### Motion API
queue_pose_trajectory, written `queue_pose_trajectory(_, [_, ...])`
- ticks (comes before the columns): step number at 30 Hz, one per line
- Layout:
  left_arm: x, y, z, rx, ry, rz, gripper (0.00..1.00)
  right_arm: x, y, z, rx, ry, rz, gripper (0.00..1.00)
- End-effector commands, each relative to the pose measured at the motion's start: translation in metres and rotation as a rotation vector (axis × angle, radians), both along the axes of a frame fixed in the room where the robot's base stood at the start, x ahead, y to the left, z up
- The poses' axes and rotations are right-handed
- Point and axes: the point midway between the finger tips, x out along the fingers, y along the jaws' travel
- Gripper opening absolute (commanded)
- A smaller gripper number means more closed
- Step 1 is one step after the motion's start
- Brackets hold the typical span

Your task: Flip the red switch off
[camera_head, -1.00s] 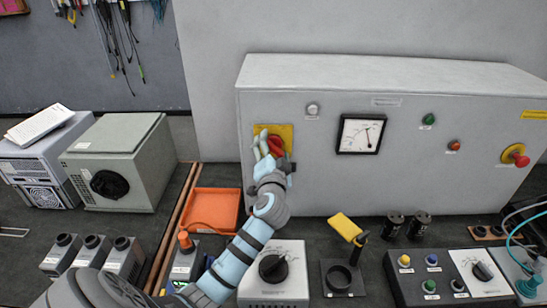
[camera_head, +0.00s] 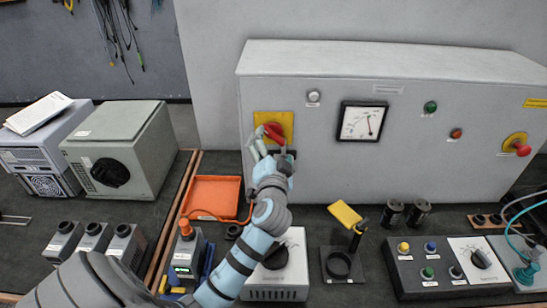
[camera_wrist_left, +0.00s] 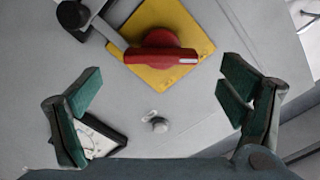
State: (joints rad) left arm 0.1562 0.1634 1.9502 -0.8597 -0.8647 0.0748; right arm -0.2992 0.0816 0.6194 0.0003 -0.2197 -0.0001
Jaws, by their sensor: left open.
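The red switch (camera_head: 274,131) sits on a yellow plate (camera_head: 260,120) at the left of the grey cabinet front. In the left wrist view the red switch (camera_wrist_left: 162,56) has a round hub and a bar lying roughly across the picture, with a pale mark at its right end. My left gripper (camera_head: 264,146) is just below the switch in the head view and partly covers its lower side. In the wrist view the fingers of my left gripper (camera_wrist_left: 160,88) are wide apart, with nothing between them. I see no clear contact with the switch. My right gripper is not in view.
Below stand an orange tray (camera_head: 215,190), a grey dial box (camera_head: 290,265), a yellow-topped holder (camera_head: 345,214) and a control box (camera_head: 450,272).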

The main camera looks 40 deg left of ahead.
Motion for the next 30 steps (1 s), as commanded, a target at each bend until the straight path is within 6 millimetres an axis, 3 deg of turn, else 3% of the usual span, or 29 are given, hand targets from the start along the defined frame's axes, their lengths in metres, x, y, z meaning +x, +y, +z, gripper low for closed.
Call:
queue_pose_trajectory(3, [-0.027,-0.021,-0.002,-0.005,0.002,-0.001,0.9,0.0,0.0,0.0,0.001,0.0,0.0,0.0])
queue_pose_trajectory(9, [-0.053,-0.04,0.0,-0.002,0.001,0.0,0.9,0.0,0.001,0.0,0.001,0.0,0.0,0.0])
queue_pose_trajectory(30, [-0.055,-0.042,0.0,0.001,0.001,0.0,0.9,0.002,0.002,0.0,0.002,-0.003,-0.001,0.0])
